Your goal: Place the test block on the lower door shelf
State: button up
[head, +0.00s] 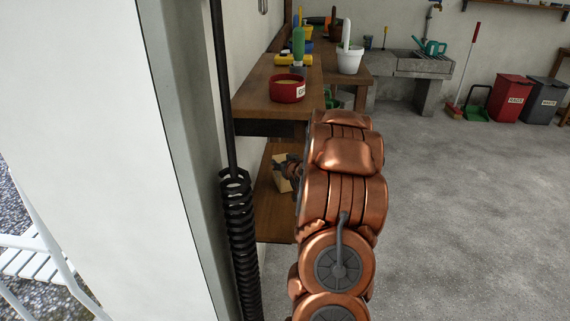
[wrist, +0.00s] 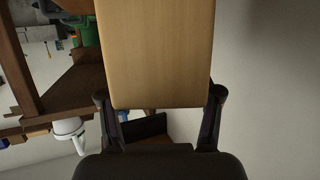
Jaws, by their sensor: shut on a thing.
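The test block, a light wooden block (head: 282,173), is held over the lower wooden shelf (head: 270,220) beside the door opening in the head view. It fills the upper middle of the wrist view (wrist: 158,50). My gripper (head: 291,171) is shut on the block, with a dark finger on each side of it in the wrist view (wrist: 159,97). My copper-coloured arm hides the right part of the lower shelf. I cannot tell whether the block touches the shelf.
Above is a wooden bench top (head: 250,104) with a red pot (head: 287,88). A black coiled spring (head: 238,225) and the white door frame (head: 185,150) stand close at left. A white pot (head: 350,60) is farther back. The concrete floor (head: 470,220) at right is clear.

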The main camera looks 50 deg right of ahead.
jog(key=shift+f, duration=0.1)
jog(key=o, duration=1.4)
jog(key=shift+c, duration=0.2)
jog(key=shift+r, duration=0.2)
jog(key=p+v, duration=0.1)
jog(key=v, duration=1.1)
jog(key=shift+f, duration=0.1)
